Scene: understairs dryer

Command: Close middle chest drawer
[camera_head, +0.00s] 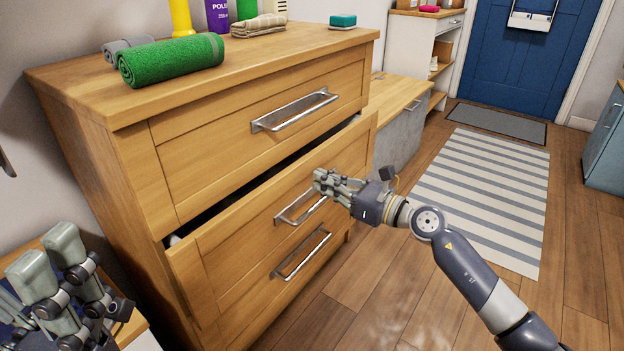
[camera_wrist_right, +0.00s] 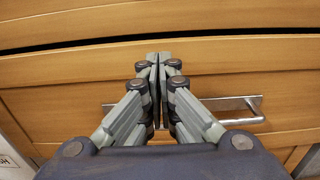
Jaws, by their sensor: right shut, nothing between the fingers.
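The wooden chest's middle drawer (camera_head: 225,240) stands partly pulled out, with a dark gap above its front. Its front also shows in the right wrist view (camera_wrist_right: 60,85). Its metal bar handle (camera_head: 290,212) is partly hidden by my right gripper; it also shows in the right wrist view (camera_wrist_right: 240,104). My right gripper (camera_head: 319,178) is shut and empty, with its fingertips at the drawer front just above the handle; contact cannot be told. My left gripper (camera_head: 45,255) is at the lower left, its fingers apart and empty, away from the drawer.
The top drawer (camera_head: 260,125) is shut; the bottom drawer's handle (camera_head: 302,254) is below. A rolled green towel (camera_head: 170,60) and several bottles stand on the chest top. A low cabinet (camera_head: 400,125) is beyond it. Wood floor and a striped rug (camera_head: 485,190) lie clear at right.

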